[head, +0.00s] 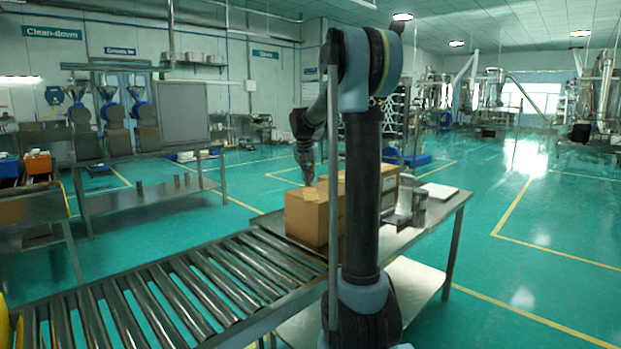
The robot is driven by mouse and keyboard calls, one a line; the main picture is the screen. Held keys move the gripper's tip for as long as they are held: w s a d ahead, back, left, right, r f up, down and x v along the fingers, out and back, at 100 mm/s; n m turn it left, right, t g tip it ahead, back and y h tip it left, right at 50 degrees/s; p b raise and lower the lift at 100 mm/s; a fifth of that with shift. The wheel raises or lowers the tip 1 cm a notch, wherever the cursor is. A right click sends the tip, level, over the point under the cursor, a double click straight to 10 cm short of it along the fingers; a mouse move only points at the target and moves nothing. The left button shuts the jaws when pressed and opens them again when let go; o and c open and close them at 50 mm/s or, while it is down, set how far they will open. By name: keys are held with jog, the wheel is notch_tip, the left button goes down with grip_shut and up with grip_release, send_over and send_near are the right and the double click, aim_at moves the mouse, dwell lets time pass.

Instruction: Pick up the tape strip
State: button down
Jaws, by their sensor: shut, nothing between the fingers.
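A cardboard box (305,222) stands on the steel table (437,201) beside the conveyor end. A small lighter tan patch (314,195) on the box top may be the tape strip, but it is too small to be sure. My gripper (308,183) points down just above the box top, close to that patch. Its fingers are shut and I see nothing held between them. Whether the fingertips touch the box or the patch cannot be told. My own arm hides part of the box and table.
A roller conveyor (200,287) runs from the lower left to the table. Metal containers (411,206) and a white flat item (437,192) sit on the table's right part. A second bench (150,192) stands at the left. The green floor at right is open.

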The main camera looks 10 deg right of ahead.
aim_at(307, 188)
jog(key=shift+s+a, duration=0.3)
jog(key=shift+s, duration=0.3)
jog(key=shift+s+a, duration=0.4)
jog(key=shift+s, duration=0.35)
jog(key=shift+s+a, duration=0.4)
jog(key=shift+s, duration=0.35)
jog(key=shift+w, duration=0.1)
